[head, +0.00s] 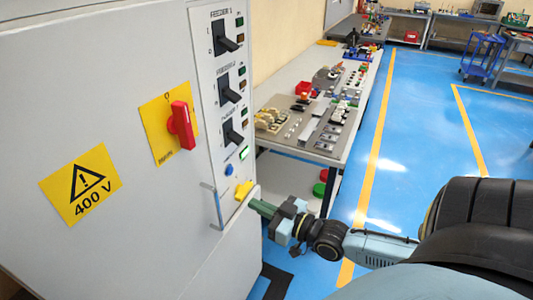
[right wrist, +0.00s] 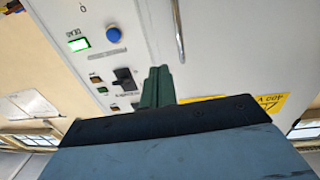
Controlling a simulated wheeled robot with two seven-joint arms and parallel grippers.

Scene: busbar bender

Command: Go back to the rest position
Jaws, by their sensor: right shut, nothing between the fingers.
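My right gripper (head: 262,207) reaches in from the right in the head view, close to the front of a grey cabinet (head: 120,230). Its green fingers are together and hold nothing; they also show in the right wrist view (right wrist: 157,85). The fingertips are near a yellow piece (head: 243,190) at the panel's lower edge and a metal handle (head: 217,205); I cannot tell whether they touch. My left gripper is not in view.
The cabinet carries a red rotary switch (head: 183,127), black feeder switches (head: 228,90), a blue button (head: 229,170) and a lit green indicator (head: 244,153). A workbench (head: 300,145) with parts stands behind. Blue floor (head: 425,130) is open to the right; a blue cart (head: 482,57) stands far back.

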